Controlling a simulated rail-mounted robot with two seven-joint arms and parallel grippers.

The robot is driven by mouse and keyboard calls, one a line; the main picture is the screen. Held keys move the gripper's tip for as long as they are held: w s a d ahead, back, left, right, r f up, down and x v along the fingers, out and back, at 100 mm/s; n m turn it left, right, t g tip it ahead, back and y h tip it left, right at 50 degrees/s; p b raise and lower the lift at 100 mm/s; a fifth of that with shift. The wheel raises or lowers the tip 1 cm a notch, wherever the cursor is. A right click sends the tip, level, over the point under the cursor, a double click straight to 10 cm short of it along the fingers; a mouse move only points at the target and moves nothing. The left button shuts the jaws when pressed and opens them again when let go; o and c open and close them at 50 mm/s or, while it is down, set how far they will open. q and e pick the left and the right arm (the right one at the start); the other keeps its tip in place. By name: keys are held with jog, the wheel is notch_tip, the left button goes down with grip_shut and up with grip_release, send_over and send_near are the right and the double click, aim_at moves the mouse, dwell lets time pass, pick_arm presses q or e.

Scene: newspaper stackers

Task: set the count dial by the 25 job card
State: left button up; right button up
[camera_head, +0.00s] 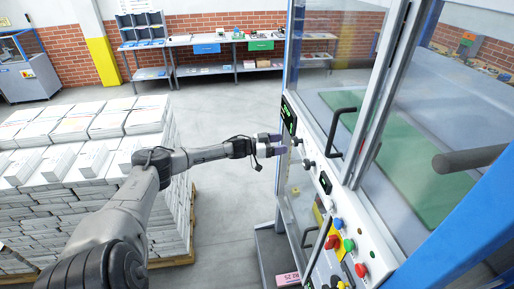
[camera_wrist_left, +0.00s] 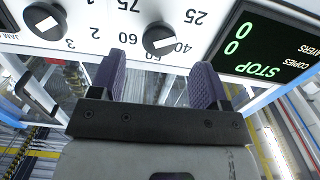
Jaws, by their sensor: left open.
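The count dial (camera_wrist_left: 159,39) is a black knob with a white pointer line, ringed by 25, 40, 50, 60 and 75 on a white panel in the left wrist view. Its line seems to lie toward the 40 side. In the head view the panel's knobs are small beside my left gripper (camera_head: 270,147). My left gripper, also in the left wrist view (camera_wrist_left: 158,78), is open and empty, with purple fingers apart and the dial beyond the gap between them. A pink card (camera_head: 287,279) with small print, apparently ending in 25, lies low by the machine. My right gripper is out of view.
A second knob (camera_wrist_left: 44,20) marked 2 and 3 is beside the dial. A black display (camera_wrist_left: 265,45) shows zeros and STOP. A door handle (camera_head: 341,132) and coloured buttons (camera_head: 345,245) project from the machine. Newspaper stacks (camera_head: 70,170) stand left; the floor between is clear.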

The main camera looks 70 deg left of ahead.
pick_arm(q)
jog(key=p+v, duration=0.1)
jog(key=v, duration=0.8)
jog(key=shift+p, duration=0.3)
dwell(0.6)
